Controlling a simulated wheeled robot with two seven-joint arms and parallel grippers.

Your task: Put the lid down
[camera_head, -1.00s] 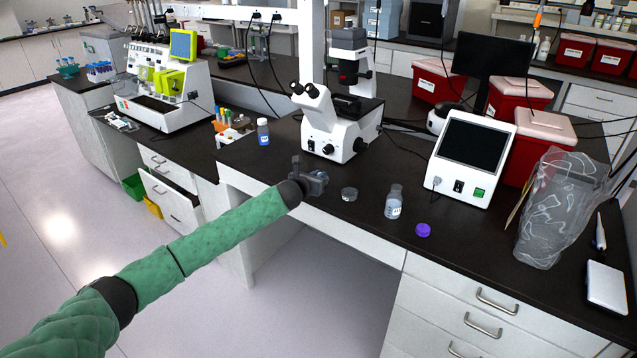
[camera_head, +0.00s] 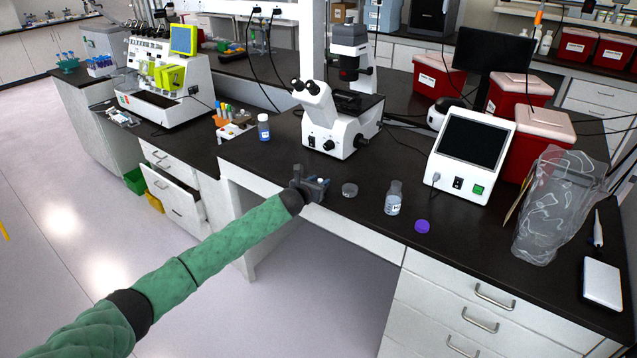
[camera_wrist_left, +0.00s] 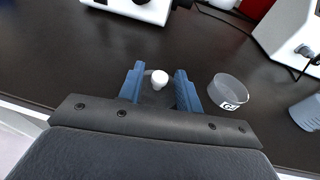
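The lid (camera_wrist_left: 159,78) shows in the left wrist view as a small white knob on a faint, clear disc. It lies between the two blue fingers of my left gripper (camera_wrist_left: 158,88). The fingers stand apart, with a gap on each side of the knob; the disc's edge is hard to make out. In the head view my left gripper (camera_head: 316,186) is low at the bench's front edge, left of the clear round dish (camera_head: 349,190). The dish, with a label, also shows right of the fingers in the wrist view (camera_wrist_left: 228,92). My right gripper is not in view.
A clear bottle (camera_head: 393,199) and a purple cap (camera_head: 422,226) stand right of the dish. A microscope (camera_head: 338,127) is behind my left gripper. A white screen device (camera_head: 466,160) stands at the right.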

